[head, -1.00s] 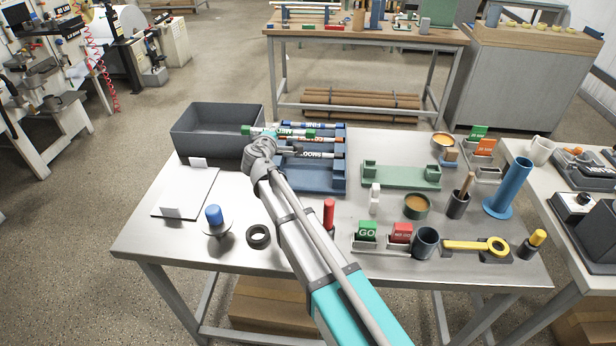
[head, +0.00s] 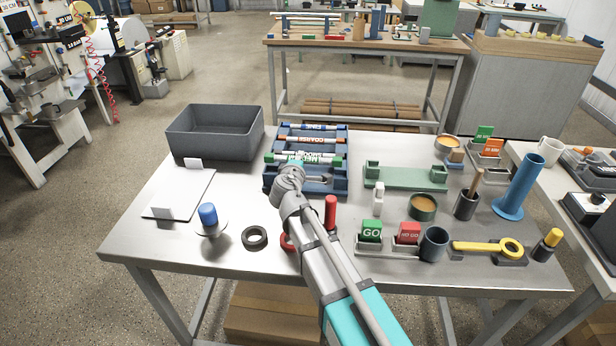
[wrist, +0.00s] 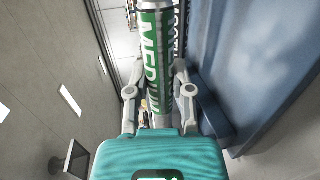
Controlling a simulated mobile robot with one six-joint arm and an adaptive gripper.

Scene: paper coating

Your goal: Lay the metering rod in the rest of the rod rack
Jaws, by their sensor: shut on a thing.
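The metering rod (wrist: 153,50) has a green label reading MEDIUM and green ends. My gripper (wrist: 158,95) is shut on it, with a finger on each side. In the head view the rod (head: 333,161) lies level across the blue rod rack (head: 325,188), nearer me than the rods in the rack. The wrist hides part of the rack's front and the rod's middle. Whether the rod touches the rack, I cannot tell. The rack holds a blue-marked FINE rod (head: 319,127), an orange-marked COARSE rod (head: 300,140) and a black-marked SMOOTH rod (head: 322,154).
A grey bin (head: 215,148) stands left of the rack. A green cradle (head: 405,178) is to the right, with a white bottle (head: 378,197) near it. A red cylinder (head: 331,211) and a black ring (head: 254,237) are close to my arm. The table's left front is mostly clear.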

